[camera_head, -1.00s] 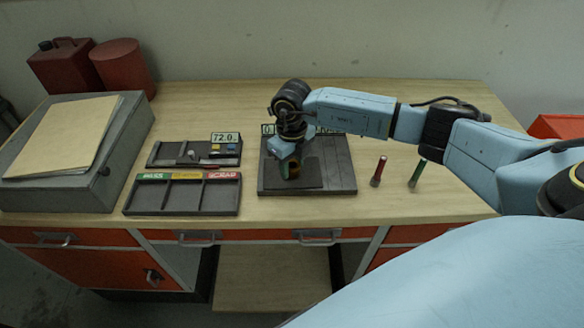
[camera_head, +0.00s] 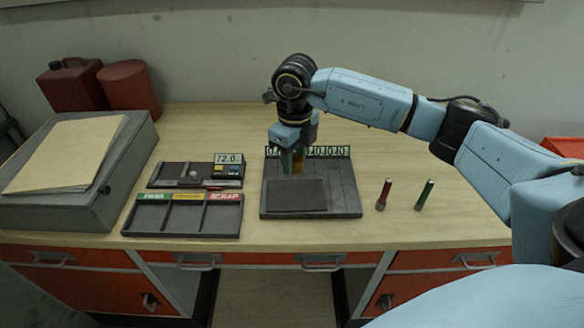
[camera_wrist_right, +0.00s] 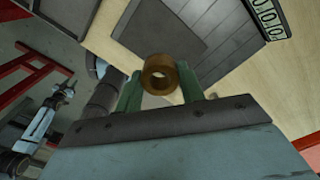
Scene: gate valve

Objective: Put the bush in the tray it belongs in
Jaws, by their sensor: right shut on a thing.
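The bush is a short brass-coloured hollow cylinder (camera_wrist_right: 160,75), seen end-on between the green fingers in the right wrist view. My right gripper (camera_head: 292,162) is shut on it and holds it above the dark plate (camera_head: 330,198) with the number display. The bush (camera_head: 299,166) shows only partly in the head view, behind a finger. The sorting tray (camera_head: 181,216) lies left of the plate, with three compartments under a green label, a yellow label and a red label reading SCRAP. All three compartments look empty. My left gripper is not in view.
A gauge block with a display reading 72.0 (camera_head: 228,159) stands behind the tray. A red pin (camera_head: 384,194) and a green pin (camera_head: 424,195) stand right of the plate. A grey box (camera_head: 75,175) with a folder fills the left side.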

